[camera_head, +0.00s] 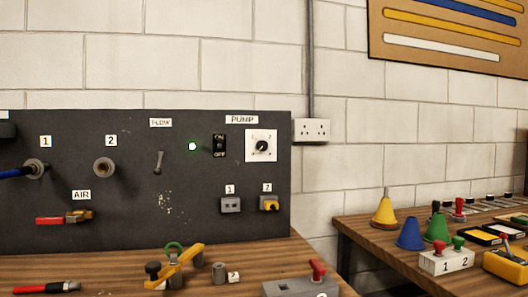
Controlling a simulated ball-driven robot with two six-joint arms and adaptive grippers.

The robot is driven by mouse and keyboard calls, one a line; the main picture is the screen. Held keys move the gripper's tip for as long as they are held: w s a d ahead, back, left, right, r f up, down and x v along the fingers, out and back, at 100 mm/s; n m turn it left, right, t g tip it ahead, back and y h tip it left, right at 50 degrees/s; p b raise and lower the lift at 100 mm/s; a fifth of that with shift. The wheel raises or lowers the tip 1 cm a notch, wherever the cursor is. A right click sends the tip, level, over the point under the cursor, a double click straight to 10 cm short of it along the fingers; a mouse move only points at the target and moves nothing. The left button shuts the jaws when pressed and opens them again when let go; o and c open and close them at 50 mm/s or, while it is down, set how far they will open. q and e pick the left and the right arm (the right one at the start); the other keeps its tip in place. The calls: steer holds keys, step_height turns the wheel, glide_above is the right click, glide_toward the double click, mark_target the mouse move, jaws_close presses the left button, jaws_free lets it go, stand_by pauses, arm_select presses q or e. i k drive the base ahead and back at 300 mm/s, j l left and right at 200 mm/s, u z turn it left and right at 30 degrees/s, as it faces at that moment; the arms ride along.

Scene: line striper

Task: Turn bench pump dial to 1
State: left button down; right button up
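The pump dial (261,147) is a round black knob on a white square plate, under the PUMP label (241,119) at the upper right of the dark bench panel (130,190). The plate has small marks around the knob. They are too small to read surely, and I cannot tell which mark the knob points at. A black ON/OFF switch (219,145) is just left of the dial, and a green light (192,146) glows left of that. Neither of my grippers is in view, and nothing covers the dial.
Sockets 1 (230,205) and 2 (269,204) sit below the dial; socket 2 holds a yellow plug. A yellow-handled clamp-like tool (176,267) and a grey block with a red lever (300,286) lie on the wooden bench. Coloured cones (410,234) stand on the right table.

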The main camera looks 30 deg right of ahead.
mark_target(262, 145)
steer(key=z, duration=1.05)
